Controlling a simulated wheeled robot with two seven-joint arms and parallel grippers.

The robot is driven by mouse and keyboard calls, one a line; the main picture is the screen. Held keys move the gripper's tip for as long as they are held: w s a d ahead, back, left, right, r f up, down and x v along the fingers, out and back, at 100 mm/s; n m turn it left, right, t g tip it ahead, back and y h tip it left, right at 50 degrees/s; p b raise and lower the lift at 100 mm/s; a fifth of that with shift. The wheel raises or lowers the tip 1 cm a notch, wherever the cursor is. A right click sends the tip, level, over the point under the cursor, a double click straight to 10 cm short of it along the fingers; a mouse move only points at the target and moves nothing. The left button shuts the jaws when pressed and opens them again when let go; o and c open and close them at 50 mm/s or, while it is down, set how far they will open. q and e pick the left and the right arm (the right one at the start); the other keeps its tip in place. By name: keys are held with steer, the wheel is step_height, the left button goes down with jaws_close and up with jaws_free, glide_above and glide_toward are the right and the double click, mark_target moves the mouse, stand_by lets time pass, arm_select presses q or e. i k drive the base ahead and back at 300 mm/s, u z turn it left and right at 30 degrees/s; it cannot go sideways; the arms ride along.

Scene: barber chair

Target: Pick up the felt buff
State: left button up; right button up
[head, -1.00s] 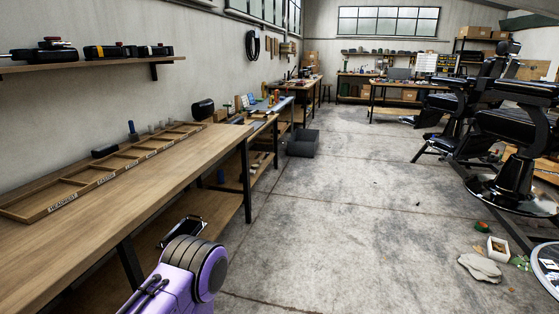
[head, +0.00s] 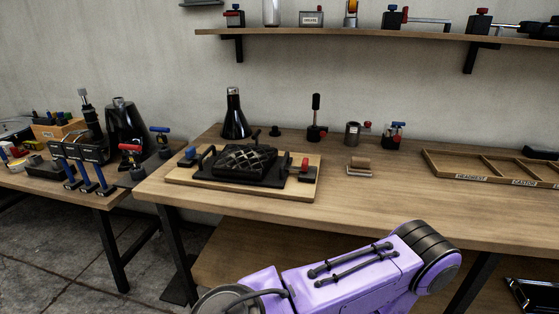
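A small tan-brown block with a rounded top (head: 359,163) sits on a thin pale base on the workbench (head: 400,200), right of centre. It may be the felt buff, but I cannot tell for sure. It stands apart from the items around it. A purple arm link of mine crosses the lower part of the head view, in front of the bench. Neither of my grippers is in view.
A wooden board (head: 307,190) holding a black quilted pad (head: 245,160) lies left of the block. Behind stand a black flask (head: 235,115) and several small tools. A divided wooden tray (head: 435,172) is at right. A shelf (head: 300,35) hangs above. Bare benchtop lies in front.

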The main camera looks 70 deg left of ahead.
mark_target(358, 167)
steer(key=u, duration=2.3)
